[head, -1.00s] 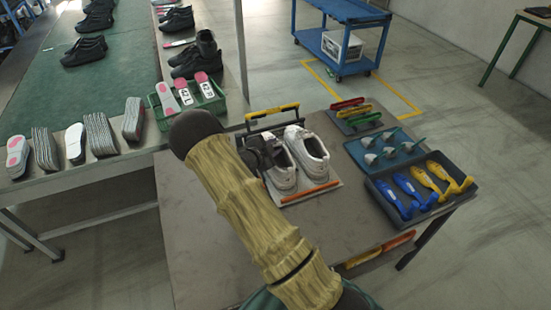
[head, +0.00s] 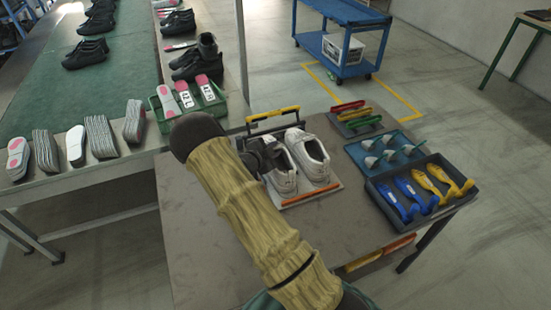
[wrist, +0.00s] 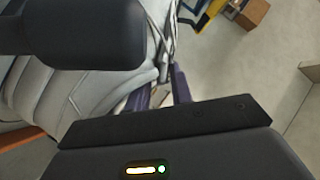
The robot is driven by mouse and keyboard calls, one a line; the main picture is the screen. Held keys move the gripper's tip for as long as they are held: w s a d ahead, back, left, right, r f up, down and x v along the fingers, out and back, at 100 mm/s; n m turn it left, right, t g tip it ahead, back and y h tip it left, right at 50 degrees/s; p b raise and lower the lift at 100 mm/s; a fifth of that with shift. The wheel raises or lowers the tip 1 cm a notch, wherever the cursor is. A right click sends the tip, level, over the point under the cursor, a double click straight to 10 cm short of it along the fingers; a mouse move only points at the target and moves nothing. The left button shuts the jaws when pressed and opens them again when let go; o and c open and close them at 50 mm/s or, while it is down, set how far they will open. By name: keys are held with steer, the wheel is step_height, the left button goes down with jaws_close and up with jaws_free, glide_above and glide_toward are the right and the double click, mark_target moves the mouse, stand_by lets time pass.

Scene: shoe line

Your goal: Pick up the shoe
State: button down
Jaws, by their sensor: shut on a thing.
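Two white shoes stand side by side on a light board with an orange front edge (head: 312,195), on the grey table. The right shoe (head: 309,160) is clear of my gripper. My gripper (head: 270,155) is at the left shoe (head: 281,178) and hides part of its upper. In the wrist view my gripper's dark fingers (wrist: 162,93) are close together with a pale edge of the shoe (wrist: 60,95) between them. The shoe's laces and panels fill the left of that view. My gripper is shut on the left shoe, which still looks level with the board.
A yellow-handled rack (head: 272,113) stands behind the shoes. To the right are a tray of colored brushes (head: 355,117), a teal tray (head: 405,152) and a dark bin (head: 425,197) with blue and yellow tools. The table's near left part is clear.

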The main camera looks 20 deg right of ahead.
steer(key=shift+r, duration=0.1)
step_height(320, 180, up, 10)
steer(key=shift+f+b, duration=0.1)
steer(key=shift+b, duration=0.25)
stand_by(0.5)
